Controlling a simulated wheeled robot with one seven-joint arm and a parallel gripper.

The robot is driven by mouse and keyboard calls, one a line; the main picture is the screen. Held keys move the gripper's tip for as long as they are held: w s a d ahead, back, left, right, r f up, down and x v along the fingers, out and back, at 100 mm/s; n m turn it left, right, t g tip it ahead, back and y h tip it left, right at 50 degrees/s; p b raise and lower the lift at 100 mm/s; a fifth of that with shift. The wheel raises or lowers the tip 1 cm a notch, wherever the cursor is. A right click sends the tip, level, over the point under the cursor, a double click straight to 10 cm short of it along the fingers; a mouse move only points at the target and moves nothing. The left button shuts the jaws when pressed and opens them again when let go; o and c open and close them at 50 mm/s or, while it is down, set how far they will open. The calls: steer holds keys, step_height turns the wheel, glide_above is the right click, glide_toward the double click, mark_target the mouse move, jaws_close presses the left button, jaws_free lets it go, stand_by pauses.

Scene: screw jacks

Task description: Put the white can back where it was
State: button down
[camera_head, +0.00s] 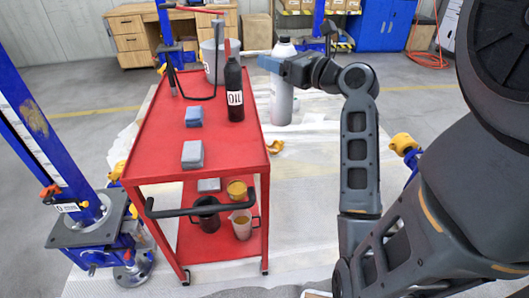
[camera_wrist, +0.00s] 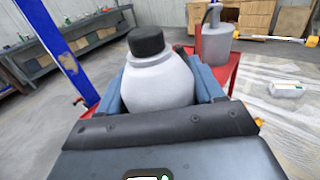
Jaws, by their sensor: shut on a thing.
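The white can (camera_head: 282,102), with a black cap, is held upright in my gripper (camera_head: 276,64). It appears just right of the far end of the red trolley's top (camera_head: 208,140) in the head view; whether its base touches anything I cannot tell. In the wrist view the white can (camera_wrist: 157,82) fills the space between the two blue-grey fingers (camera_wrist: 160,88), which are shut on its upper body. Its lower part is hidden there by my gripper.
On the trolley's top stand a dark bottle (camera_head: 235,92), a grey bucket (camera_head: 213,60) and two grey-blue blocks (camera_head: 193,154). A blue post (camera_head: 45,125) stands at left.

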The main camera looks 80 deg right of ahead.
steer(key=w+a+f+b, duration=0.2)
steer(key=w+f, duration=0.8)
steer(key=f, duration=0.1)
steer(key=shift+w, duration=0.3)
steer(key=shift+a+f, duration=0.1)
steer(key=shift+c, duration=0.8)
jaws_free()
steer(key=v, duration=1.2)
steer(key=shift+b, duration=0.35)
